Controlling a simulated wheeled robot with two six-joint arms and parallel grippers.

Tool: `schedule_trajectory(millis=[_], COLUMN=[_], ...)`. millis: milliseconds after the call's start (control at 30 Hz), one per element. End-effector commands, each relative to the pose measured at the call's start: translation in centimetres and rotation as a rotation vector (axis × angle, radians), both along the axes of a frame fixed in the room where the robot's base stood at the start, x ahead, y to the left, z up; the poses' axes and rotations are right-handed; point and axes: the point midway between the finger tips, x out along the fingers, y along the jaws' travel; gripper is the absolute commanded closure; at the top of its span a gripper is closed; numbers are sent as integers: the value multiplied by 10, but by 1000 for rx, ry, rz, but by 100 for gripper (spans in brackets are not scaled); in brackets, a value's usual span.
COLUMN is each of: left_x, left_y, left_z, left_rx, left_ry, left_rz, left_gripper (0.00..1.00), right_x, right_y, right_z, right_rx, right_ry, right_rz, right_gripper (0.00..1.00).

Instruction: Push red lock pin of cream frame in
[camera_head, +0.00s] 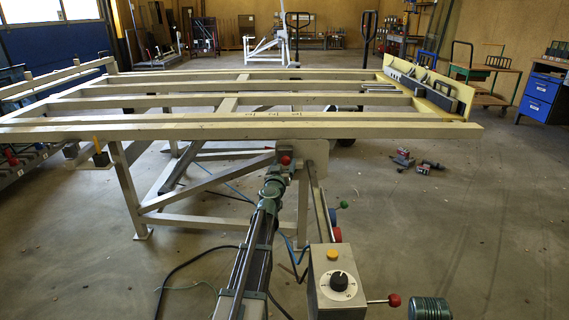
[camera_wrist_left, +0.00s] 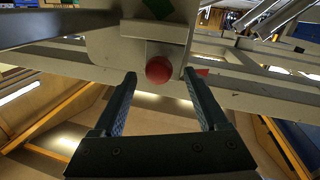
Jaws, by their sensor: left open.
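The cream frame (camera_head: 240,131) is a large slatted tabletop on legs, lying nearly level across the head view. Its red lock pin (camera_head: 285,160) is a round red knob on the frame's near side, under the front beam. In the left wrist view the red lock pin (camera_wrist_left: 159,70) sits on a pale block, ahead of and between my fingers. My left gripper (camera_head: 280,170) is open with nothing held, its two fingers (camera_wrist_left: 159,76) spread either side of the knob's line. I cannot tell if they touch it. My right gripper is not in view.
A control box (camera_head: 335,285) with a black dial and a red-ended lever stands at the front, right of my left arm. Cables lie on the floor below the frame. Small red-and-grey items (camera_head: 403,158) lie on the floor to the right. Open floor lies at right.

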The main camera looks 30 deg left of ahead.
Motion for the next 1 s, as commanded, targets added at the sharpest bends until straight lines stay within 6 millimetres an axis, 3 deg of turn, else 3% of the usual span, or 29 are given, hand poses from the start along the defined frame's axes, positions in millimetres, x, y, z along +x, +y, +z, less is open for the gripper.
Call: schedule_trajectory(millis=[300,500,1000], left_x=[-68,-100,-106], left_y=[-25,-37,-39], left_z=[0,0,0], left_rx=[0,0,0], left_ry=[0,0,0], left_rz=[1,1,1], left_gripper=[24,24,24], right_x=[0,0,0], right_y=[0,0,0], right_z=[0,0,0], right_rx=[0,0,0], right_ry=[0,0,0], right_rz=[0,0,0], right_gripper=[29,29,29])
